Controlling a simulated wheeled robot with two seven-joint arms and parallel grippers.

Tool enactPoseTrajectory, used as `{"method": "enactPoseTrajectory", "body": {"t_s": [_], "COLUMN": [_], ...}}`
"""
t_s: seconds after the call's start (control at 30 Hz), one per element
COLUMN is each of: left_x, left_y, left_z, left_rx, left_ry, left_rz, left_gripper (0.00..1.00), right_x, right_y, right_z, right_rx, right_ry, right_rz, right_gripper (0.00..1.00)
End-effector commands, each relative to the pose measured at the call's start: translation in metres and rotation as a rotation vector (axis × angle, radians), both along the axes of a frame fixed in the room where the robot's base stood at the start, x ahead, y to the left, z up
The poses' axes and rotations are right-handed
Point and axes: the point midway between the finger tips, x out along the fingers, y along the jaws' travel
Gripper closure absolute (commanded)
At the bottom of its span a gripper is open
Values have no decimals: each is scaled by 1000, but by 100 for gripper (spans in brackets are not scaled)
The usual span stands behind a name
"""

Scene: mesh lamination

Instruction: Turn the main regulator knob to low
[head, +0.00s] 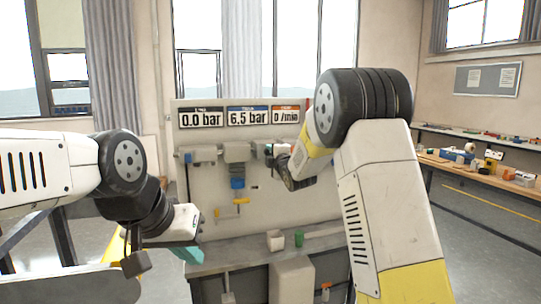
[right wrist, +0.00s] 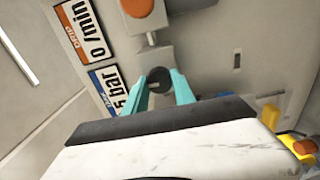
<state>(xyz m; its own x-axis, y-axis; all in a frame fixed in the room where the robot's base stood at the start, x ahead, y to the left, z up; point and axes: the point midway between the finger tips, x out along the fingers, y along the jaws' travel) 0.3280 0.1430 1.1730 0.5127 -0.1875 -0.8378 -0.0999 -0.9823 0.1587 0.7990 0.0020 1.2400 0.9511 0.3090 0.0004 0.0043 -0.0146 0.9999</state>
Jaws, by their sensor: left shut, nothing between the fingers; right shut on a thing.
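The wall panel (head: 210,225) carries three displays. They read 0.0 bar (head: 200,119), 6.5 bar (head: 248,117) and 0 /min (head: 286,115). My right gripper (head: 270,149) is at the panel, below the 0 /min display. In the right wrist view its teal fingers (right wrist: 160,88) are shut on a dark round knob (right wrist: 158,76), which sits against a grey body. I cannot read the knob's setting or any label on it. My left gripper (head: 190,253) is shut and empty, in front of the panel at the lower left.
A grey unit with a blue part (head: 237,183) and a yellow handle (head: 241,201) are mounted on the panel. A pale cup (head: 275,241) and a green cup (head: 299,239) stand on the ledge below. A cluttered bench (head: 480,165) runs along the right wall.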

Motion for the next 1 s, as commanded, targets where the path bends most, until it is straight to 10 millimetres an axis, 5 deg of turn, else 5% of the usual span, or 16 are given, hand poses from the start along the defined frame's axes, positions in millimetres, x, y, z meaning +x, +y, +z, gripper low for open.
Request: {"method": "enactPoseTrajectory", "body": {"t_s": [0.57,0.6,0.7,1.0], "left_x": [0,0,0,0], "left_y": [0,0,0,0], "left_z": [0,0,0,0], "left_rx": [0,0,0,0], "left_ry": [0,0,0,0], "left_rz": [0,0,0,0], "left_gripper": [100,100,100,100], "right_x": [0,0,0,-1], "right_y": [-1,-1,0,-1], "right_z": [-4,-4,-3,-1], "right_rx": [-34,-34,-32,-30], "right_ry": [-3,-3,-4,-8], "right_rz": [-1,-1,-1,0], "right_gripper": [100,63,47,47]}}
